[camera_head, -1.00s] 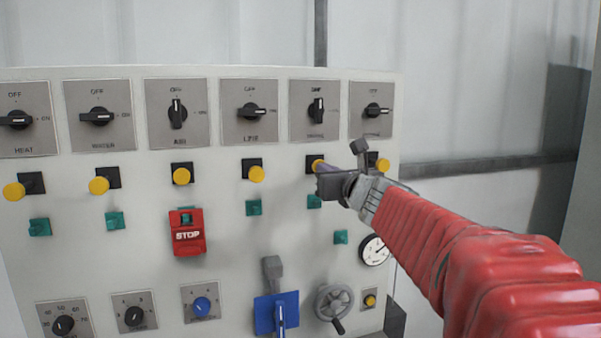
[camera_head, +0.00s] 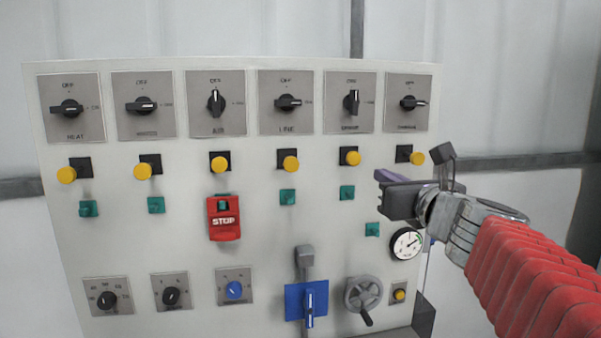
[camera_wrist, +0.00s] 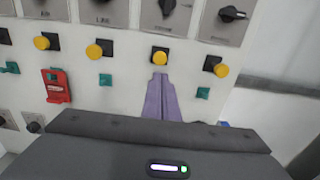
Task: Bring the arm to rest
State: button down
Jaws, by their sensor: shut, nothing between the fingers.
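My gripper (camera_head: 380,176) is in front of the right side of a pale control panel (camera_head: 330,225), below the right-hand rotary switches. In the wrist view its two purple fingers (camera_wrist: 161,78) lie together, shut and empty. Their tips appear just under a yellow button (camera_wrist: 160,55); I cannot tell the exact gap to the panel. My red-sleeved arm reaches in from the lower right in the head view.
The panel carries a row of rotary switches (camera_head: 288,102), yellow buttons (camera_head: 290,163), a red STOP cover (camera_head: 224,218), a blue lever (camera_head: 309,302), a handwheel (camera_head: 363,294) and a gauge (camera_head: 407,244). A grey wall (camera_head: 500,80) with a rail stands behind. Room is free right of the panel.

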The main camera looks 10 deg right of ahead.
jog(key=shift+s, duration=0.45)
jog(key=s+a+f+n+g+y, duration=0.2)
jog(key=s+a+f+n+g, duration=0.25)
jog(key=f+n, duration=0.55)
jog(key=s+a+f+n+g+y, duration=0.1)
jog(key=s+a+f+n+g, duration=0.3)
jog(key=f+n, duration=0.6)
jog(key=s+a+f+n+g+h, duration=0.3)
jog(key=s+f+n, duration=0.8)
jog(key=n, duration=0.5)
jog(key=shift+s+a+f+g, duration=0.25)
jog(key=shift+s+a+g, duration=0.35)
jog(key=shift+s, duration=0.8)
